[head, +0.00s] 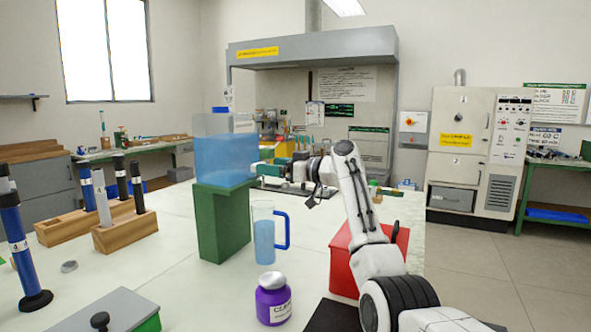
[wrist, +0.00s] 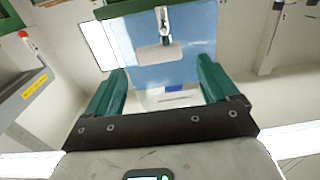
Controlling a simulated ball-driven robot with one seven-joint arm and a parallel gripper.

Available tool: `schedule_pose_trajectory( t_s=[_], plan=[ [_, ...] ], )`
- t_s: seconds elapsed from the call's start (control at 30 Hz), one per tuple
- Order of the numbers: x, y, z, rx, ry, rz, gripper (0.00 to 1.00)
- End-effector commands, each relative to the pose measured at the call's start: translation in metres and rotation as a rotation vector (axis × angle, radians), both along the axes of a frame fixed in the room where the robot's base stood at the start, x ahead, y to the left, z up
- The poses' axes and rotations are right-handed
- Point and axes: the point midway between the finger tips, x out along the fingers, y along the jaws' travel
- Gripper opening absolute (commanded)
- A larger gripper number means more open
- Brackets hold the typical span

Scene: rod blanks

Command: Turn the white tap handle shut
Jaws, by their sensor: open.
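A clear tank of blue water (head: 225,157) stands on a green stand (head: 222,225). In the wrist view the tank (wrist: 190,70) looks upside down, and a small pale tap (wrist: 163,22) shows on its face near the stand; I take this as the white handle's place, but its turn is too small to read. My gripper (head: 262,168) is level with the tank's lower right side. Its green fingers are open and empty in the wrist view (wrist: 162,75), with the tap beyond them, apart. A clear jug (head: 264,240) with blue water stands below, beside the stand.
A purple jar (head: 272,302) stands in front of the jug, and a red box (head: 343,265) is under my arm. Wooden racks with rods (head: 125,232) stand at left. A grey-lidded box (head: 110,312) is at the front. Some tabletop between is clear.

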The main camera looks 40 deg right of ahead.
Motion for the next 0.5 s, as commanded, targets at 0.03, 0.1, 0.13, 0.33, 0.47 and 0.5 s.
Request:
schedule_pose_trajectory(
  t_s=[0.03,0.1,0.13,0.33,0.47,0.5],
  plan=[
    [-0.009,-0.005,0.000,0.001,-0.002,-0.003,0.87],
    [-0.021,-0.009,0.000,-0.002,-0.002,-0.003,0.87],
    [-0.026,-0.010,-0.001,-0.001,0.000,-0.003,0.87],
    [-0.057,-0.022,0.000,0.000,0.000,-0.001,0.87],
    [-0.068,-0.026,-0.001,0.000,0.001,-0.001,0.87],
    [-0.070,-0.027,-0.001,0.000,0.001,-0.001,0.87]
  ],
)
